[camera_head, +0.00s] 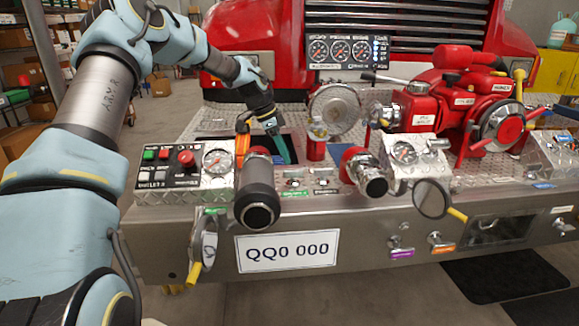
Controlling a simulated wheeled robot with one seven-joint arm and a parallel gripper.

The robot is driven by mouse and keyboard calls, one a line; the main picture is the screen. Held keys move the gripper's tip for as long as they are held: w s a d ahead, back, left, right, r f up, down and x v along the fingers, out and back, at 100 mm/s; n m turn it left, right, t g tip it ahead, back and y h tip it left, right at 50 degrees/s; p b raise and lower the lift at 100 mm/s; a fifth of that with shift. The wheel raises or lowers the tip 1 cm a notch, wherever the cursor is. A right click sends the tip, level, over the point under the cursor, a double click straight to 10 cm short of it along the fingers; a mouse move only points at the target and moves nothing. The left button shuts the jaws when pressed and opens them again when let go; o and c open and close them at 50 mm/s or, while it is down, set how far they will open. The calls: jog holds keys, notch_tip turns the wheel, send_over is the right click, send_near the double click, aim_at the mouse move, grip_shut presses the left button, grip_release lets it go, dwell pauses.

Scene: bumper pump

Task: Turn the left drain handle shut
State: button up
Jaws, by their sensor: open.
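My gripper (272,127) points down over the left part of the bumper deck, behind the large black-collared outlet pipe (258,195). It is open, and its fingertips are small and partly merged with a teal strip below them. An orange lever (242,140) stands just left of it, apart as far as I can tell. Small labelled controls sit on the deck front, one with a green label (294,184). Two small knobs project from the bumper face, one above a purple label (401,244) and one above an orange label (437,240). I cannot tell which control is the left drain handle.
A control box with a gauge (185,172) stands left of the pipe. A silver outlet (365,172), a round silver cap (334,108) and the red pump (470,100) crowd the deck to the right. The floor (350,298) in front is open.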

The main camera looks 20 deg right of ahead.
jog(key=v, duration=0.5)
dwell(0.3)
